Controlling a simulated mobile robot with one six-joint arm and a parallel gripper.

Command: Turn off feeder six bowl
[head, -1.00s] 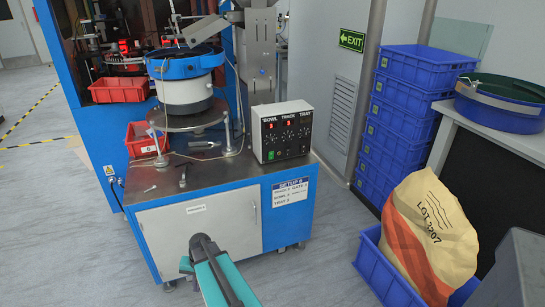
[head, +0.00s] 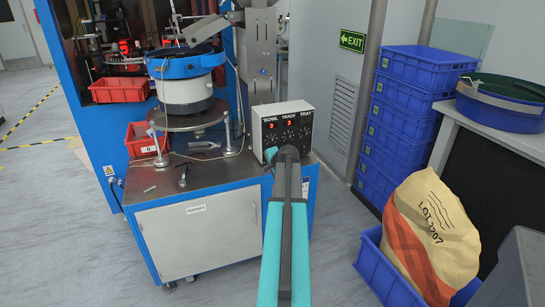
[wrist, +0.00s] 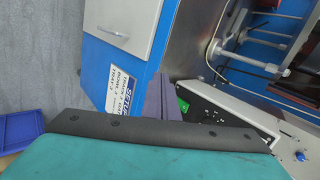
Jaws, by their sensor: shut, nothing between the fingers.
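The control box (head: 259,128) stands on the right end of the feeder cabinet, with columns marked BOWL, TRACK and TRAY. In the wrist view the box (wrist: 238,108) lies turned sideways, with a green switch (wrist: 183,105) and dark knobs. My gripper shows in the wrist view (wrist: 171,96) as shut, empty dark fingers, close in front of the box's green-switch end; I cannot tell whether they touch. The feeder bowl (head: 187,66), blue-rimmed, stands on a round plate left of the box.
Loose tools (head: 203,147) lie on the cabinet top (head: 150,190). Floor at left is clear.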

